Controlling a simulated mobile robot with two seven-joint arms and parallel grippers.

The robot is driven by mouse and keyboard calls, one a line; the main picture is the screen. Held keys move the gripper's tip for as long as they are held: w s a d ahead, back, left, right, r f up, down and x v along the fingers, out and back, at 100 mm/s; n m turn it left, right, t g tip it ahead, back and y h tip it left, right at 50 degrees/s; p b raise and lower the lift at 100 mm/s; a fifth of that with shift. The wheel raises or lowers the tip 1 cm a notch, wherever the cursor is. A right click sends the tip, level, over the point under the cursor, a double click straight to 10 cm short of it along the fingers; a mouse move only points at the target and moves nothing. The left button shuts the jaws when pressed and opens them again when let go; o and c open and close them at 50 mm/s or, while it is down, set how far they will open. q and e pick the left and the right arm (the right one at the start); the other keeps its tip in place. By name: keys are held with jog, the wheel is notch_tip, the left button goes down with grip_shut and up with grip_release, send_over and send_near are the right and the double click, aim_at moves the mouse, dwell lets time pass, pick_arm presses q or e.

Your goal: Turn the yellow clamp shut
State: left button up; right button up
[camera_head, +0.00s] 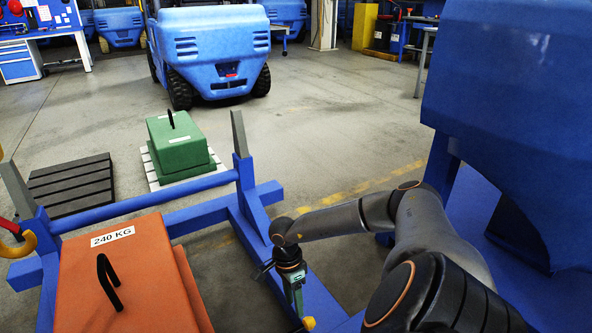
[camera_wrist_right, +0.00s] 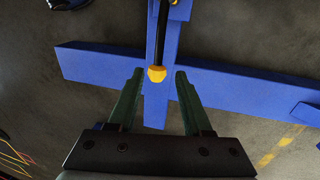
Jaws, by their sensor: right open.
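The yellow clamp shows as a yellow knob (camera_wrist_right: 156,74) at the end of a black rod, over a blue beam in the right wrist view. In the head view the yellow knob (camera_head: 308,323) is at the bottom edge, and the rest of the clamp is out of frame or hidden. My right gripper (camera_wrist_right: 159,76) is open, with its green fingers on either side of the knob in the picture. I cannot tell whether the fingers are level with the knob. In the head view, my right gripper (camera_head: 297,305) points down just above the knob. My left gripper is not in view.
A blue frame (camera_head: 250,203) with upright posts surrounds an orange 240 KG weight (camera_head: 143,270). A yellow hook (camera_head: 18,246) is at the left edge. A green weight (camera_head: 180,148) and a dark pallet (camera_head: 70,184) stand behind. A big blue body (camera_head: 510,90) fills the right.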

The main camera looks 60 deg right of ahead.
jog(key=r, duration=0.3)
jog(key=r+p, duration=0.1)
jog(key=shift+w+d+r, duration=0.15)
jog(key=shift+w+r, duration=0.1)
jog(key=shift+w, duration=0.15)
